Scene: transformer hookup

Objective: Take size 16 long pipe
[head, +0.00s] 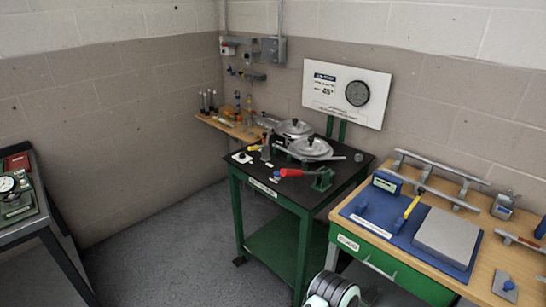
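No pipe can be made out for certain as the size 16 long one, since no size mark on a pipe is readable. A long grey bar (443,166) runs along the back of the wooden bench at the right, close to the wall. Several short upright grey rods (208,101) stand on a small wooden shelf in the far corner.
A green table with a black top (345,177) carries a bending tool (308,148) with a red handle. The wooden bench (490,226) holds a blue mat (405,237) with a grey block. A dark-framed table (42,225) stands at left. The floor (170,260) between is clear.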

